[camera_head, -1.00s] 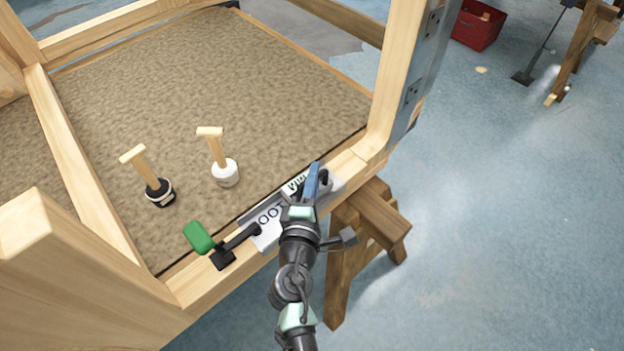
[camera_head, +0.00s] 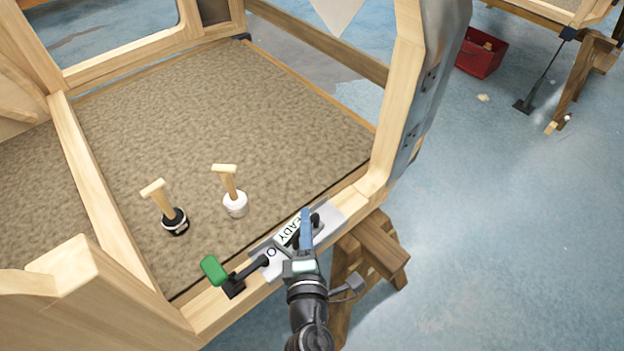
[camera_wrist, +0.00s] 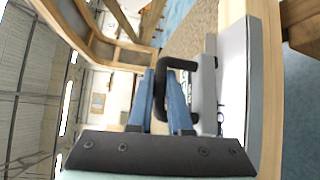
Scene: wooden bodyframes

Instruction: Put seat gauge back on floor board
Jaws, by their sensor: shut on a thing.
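The device I take as the seat gauge (camera_head: 327,219) is a pale lettered plate with black handle parts, lying along the wooden front sill of the frame. A green pad (camera_head: 213,269) on a black bracket and rod is at its left end. My gripper (camera_head: 306,222), with blue fingers, is over the plate. In the wrist view the fingers (camera_wrist: 163,85) are shut on the gauge's black handle (camera_wrist: 180,64), beside the grey and white plate. Whether the plate rests fully on the sill cannot be told. The textured brown floor board (camera_head: 240,120) lies behind the sill.
A black-based stamp-like tool (camera_head: 175,222) and a white-based one (camera_head: 235,205), both with wooden handles, stand on the floor board. A wooden post (camera_head: 396,100) rises at right. A sawhorse (camera_head: 372,255) stands under the sill. The board's middle is clear.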

